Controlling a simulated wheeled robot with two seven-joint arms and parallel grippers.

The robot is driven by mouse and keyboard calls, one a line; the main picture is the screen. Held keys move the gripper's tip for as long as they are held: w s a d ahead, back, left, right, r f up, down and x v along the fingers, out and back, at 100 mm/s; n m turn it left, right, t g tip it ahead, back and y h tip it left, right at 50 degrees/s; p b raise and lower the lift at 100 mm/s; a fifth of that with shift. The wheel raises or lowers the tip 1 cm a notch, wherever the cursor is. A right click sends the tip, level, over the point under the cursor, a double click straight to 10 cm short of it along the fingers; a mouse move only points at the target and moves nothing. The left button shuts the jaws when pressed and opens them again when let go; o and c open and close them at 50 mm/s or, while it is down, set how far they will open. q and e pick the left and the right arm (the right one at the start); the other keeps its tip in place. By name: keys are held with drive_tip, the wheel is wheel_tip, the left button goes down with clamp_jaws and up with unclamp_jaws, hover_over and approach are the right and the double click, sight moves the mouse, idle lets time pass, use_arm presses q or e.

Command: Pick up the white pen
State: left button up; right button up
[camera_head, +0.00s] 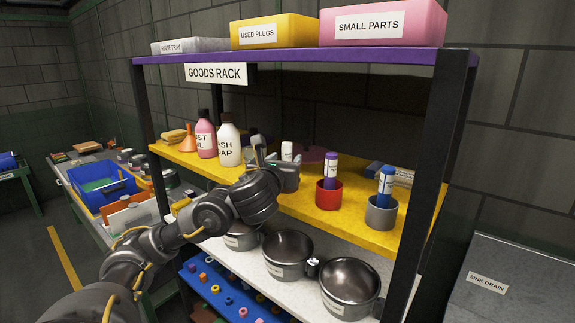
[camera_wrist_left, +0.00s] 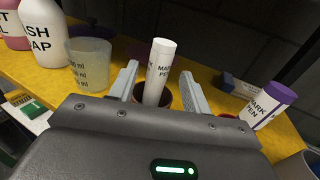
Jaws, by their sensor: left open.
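The white marker pen (camera_wrist_left: 160,65) stands slightly tilted in a dark reddish cup, mostly hidden by my gripper, on the yellow shelf (camera_head: 350,225). The pen's white top (camera_head: 287,150) also shows in the head view, just behind my gripper. My left gripper (camera_wrist_left: 157,80) is open, with one finger on each side of the pen. A gap shows beside the pen; I cannot tell whether a finger touches it. My right gripper is not in view.
A purple-capped pen (camera_head: 330,170) stands in a red cup (camera_head: 328,196), and a blue-capped pen (camera_head: 385,185) in a grey cup (camera_head: 381,215), both to the right. A clear beaker (camera_wrist_left: 88,65) and bottles (camera_head: 228,142) stand left. A black rack post (camera_head: 430,170) bounds the right.

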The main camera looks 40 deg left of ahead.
sight(285, 156)
use_arm(q)
drive_tip(key=shift+w+a+r, duration=0.15)
drive_tip(key=shift+w+a, duration=0.1)
drive_tip(key=shift+w, duration=0.05)
drive_tip(key=x, duration=0.3)
drive_tip(key=shift+w+a, duration=0.15)
drive_tip(key=shift+w, duration=0.1)
drive_tip(key=shift+w+a, duration=0.15)
drive_tip(key=shift+w, duration=0.25)
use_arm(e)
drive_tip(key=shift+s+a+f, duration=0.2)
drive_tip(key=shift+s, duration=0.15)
use_arm(q)
drive_tip(key=shift+s+r, duration=0.1)
drive_tip(key=shift+c, duration=1.3)
clamp_jaws()
drive_tip(key=shift+r, duration=0.1)
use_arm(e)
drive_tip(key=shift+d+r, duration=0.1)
